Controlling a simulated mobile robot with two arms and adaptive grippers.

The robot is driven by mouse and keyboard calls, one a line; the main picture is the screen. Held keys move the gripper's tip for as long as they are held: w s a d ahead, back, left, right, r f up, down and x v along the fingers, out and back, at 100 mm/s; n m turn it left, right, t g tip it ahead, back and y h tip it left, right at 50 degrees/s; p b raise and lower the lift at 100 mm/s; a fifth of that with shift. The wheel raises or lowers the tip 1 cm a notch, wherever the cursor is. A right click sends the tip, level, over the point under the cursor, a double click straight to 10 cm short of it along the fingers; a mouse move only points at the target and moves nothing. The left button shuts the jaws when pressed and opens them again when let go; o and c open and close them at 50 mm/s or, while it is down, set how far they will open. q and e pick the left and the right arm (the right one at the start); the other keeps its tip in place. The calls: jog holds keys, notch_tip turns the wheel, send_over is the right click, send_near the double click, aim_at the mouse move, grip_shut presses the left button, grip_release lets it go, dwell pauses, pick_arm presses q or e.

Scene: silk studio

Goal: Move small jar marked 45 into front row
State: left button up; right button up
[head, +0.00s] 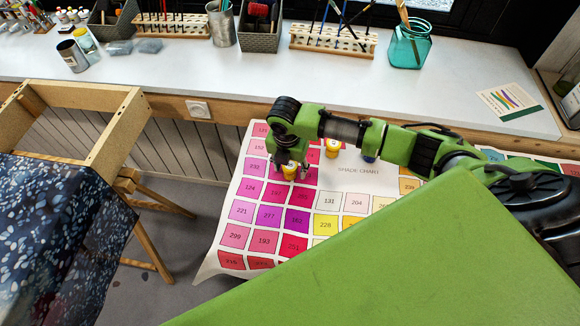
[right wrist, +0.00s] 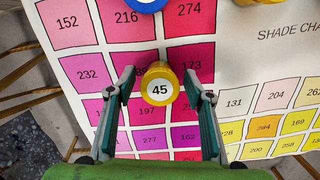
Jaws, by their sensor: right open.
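The small jar marked 45 (right wrist: 159,88) has a yellow rim and a white lid. It stands upright on the shade chart (head: 348,182), on the pink and red swatches at its left part. In the head view the jar (head: 290,172) shows just below my right gripper (head: 288,158). In the right wrist view my right gripper (right wrist: 160,76) is open, with one finger on each side of the jar. My left gripper is not in view.
A white counter (head: 270,88) with brushes, tins and a teal glass (head: 408,45) lies beyond the chart. A wooden trestle (head: 125,130) is at the left.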

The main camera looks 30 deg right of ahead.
aim_at(288, 169)
notch_tip(288, 169, up, 12)
jog(key=a, duration=0.1)
jog(key=shift+s+b, duration=0.45)
dwell(0.3)
